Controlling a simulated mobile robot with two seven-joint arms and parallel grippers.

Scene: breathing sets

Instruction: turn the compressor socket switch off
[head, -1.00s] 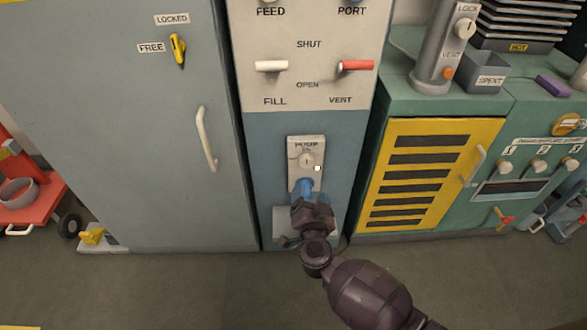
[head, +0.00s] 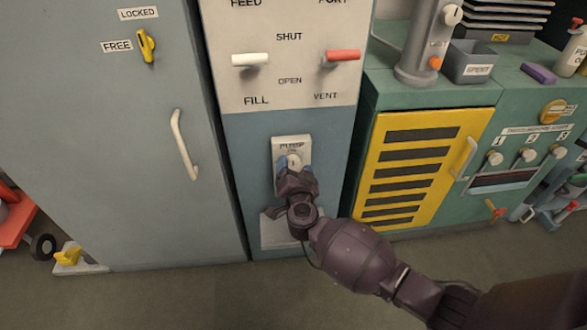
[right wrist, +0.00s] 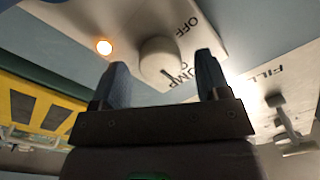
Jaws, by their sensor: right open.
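A pale switch plate with lettering that seems to include PUMP (head: 281,145) is on the lower blue part of the cabinet front. Its round pale knob (head: 293,161) is partly covered by my right gripper (head: 295,172). In the right wrist view the knob (right wrist: 160,58) lies between and just beyond the blue fingertips (right wrist: 163,70), which stand apart. I cannot tell whether they touch it. The letters OFF and PUMP show beside the knob, and a dark mark on it points toward PUMP. An orange lamp (right wrist: 103,47) glows on the plate. My left gripper is out of view.
Above are a white FILL lever (head: 250,60) and a red VENT lever (head: 343,56). A grey door with a handle (head: 184,145) stands left. A yellow slatted door (head: 418,165) is right.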

